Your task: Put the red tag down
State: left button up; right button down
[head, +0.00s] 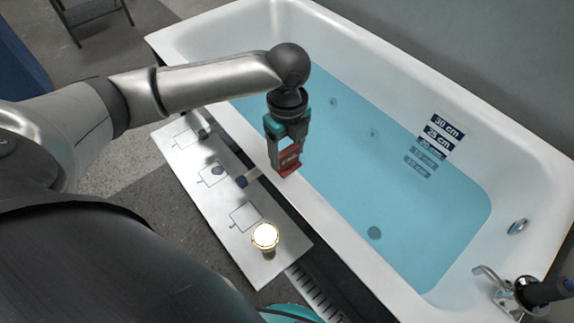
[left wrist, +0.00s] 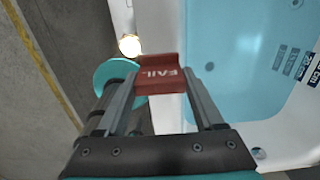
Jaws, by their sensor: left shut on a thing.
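The red tag (head: 289,161) is a small bent plate. In the left wrist view the tag (left wrist: 160,76) reads "FAIL". My left gripper (head: 285,152) is shut on the tag and holds it over the tub's near rim, with its fingers pointing down. In the left wrist view its two fingers (left wrist: 163,92) reach to either side of the tag. The tag appears held above the surfaces, apart from them. My right gripper is not seen.
A white bathtub (head: 410,72) holds blue water (head: 350,150), with a tap (head: 488,274) at right.

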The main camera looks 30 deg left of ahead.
aim_at(287, 164)
pick_arm(q)
notch_tip(287, 164, down, 5)
jog(key=shift+r+b, duration=0.1)
jog(key=shift+b, duration=0.55)
jog(key=o, duration=1.4)
jog(key=shift+c, duration=0.2)
notch_tip(287, 164, up, 12)
jog(key=p, duration=0.3)
jog(key=shift+p, duration=0.3)
